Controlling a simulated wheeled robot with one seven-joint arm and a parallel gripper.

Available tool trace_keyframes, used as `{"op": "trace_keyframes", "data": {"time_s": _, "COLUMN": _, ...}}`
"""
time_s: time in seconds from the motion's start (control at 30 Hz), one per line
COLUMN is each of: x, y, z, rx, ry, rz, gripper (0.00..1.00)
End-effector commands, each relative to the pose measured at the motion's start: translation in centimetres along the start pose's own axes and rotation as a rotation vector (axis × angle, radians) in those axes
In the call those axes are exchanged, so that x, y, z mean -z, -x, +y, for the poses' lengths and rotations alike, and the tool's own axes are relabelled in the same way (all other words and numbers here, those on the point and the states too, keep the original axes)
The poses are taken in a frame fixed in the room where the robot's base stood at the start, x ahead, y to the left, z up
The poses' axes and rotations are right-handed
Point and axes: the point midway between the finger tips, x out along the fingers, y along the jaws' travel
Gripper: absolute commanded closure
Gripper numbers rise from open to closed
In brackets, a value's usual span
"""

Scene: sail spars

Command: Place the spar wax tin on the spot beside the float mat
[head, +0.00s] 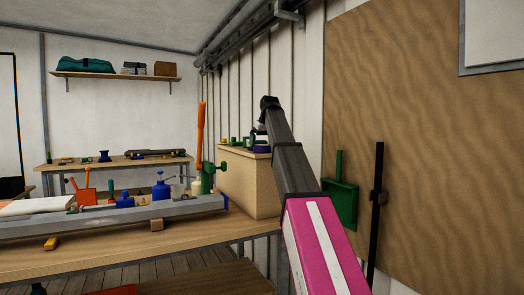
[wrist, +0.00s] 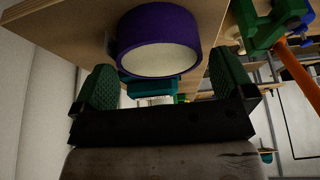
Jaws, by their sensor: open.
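A round purple thing with a pale cream face (wrist: 160,25) shows large in the wrist view, against the tan wooden top. It may be the spar wax tin; no label is readable. In the head view a small purple thing (head: 262,149) sits on the tan cabinet by my arm's end. My gripper (wrist: 165,86) is open, its two green ribbed pads apart with nothing held. The purple thing lies just beyond the pads, roughly between them. A teal thing (wrist: 150,87) shows behind it, partly hidden. I cannot make out the float mat or the spot beside it.
The tan cabinet (head: 247,185) also bears small green things (head: 233,142). A green clamp with an orange handle (head: 201,150) stands just left of it. The workbench (head: 130,250) holds a long grey spar (head: 110,222), bottles and tools. My arm hides part of the cabinet's right side.

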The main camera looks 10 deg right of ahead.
Motion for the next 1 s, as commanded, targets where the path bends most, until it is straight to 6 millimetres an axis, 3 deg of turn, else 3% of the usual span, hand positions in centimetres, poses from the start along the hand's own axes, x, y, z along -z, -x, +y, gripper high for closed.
{"op": "trace_keyframes", "data": {"time_s": 0.2, "x": -0.1, "y": -2.6, "z": 0.0, "rx": 0.000, "ry": 0.000, "rz": 0.000, "gripper": 0.00}}
{"op": "trace_keyframes", "data": {"time_s": 0.4, "x": -0.1, "y": -2.6, "z": 0.0, "rx": 0.000, "ry": 0.001, "rz": 0.001, "gripper": 0.00}}
{"op": "trace_keyframes", "data": {"time_s": 0.43, "x": -0.1, "y": -2.6, "z": 0.0, "rx": 0.000, "ry": 0.000, "rz": 0.001, "gripper": 0.06}}
{"op": "trace_keyframes", "data": {"time_s": 0.57, "x": -0.1, "y": -2.6, "z": 0.1, "rx": 0.000, "ry": 0.000, "rz": 0.000, "gripper": 0.49}}
{"op": "trace_keyframes", "data": {"time_s": 0.6, "x": -0.1, "y": -2.6, "z": 0.1, "rx": 0.000, "ry": 0.000, "rz": 0.000, "gripper": 0.54}}
{"op": "trace_keyframes", "data": {"time_s": 0.67, "x": 0.0, "y": -2.6, "z": 0.1, "rx": 0.000, "ry": 0.001, "rz": 0.001, "gripper": 0.60}}
{"op": "trace_keyframes", "data": {"time_s": 1.0, "x": 0.6, "y": -1.4, "z": 0.1, "rx": 0.000, "ry": 0.001, "rz": 0.003, "gripper": 0.60}}
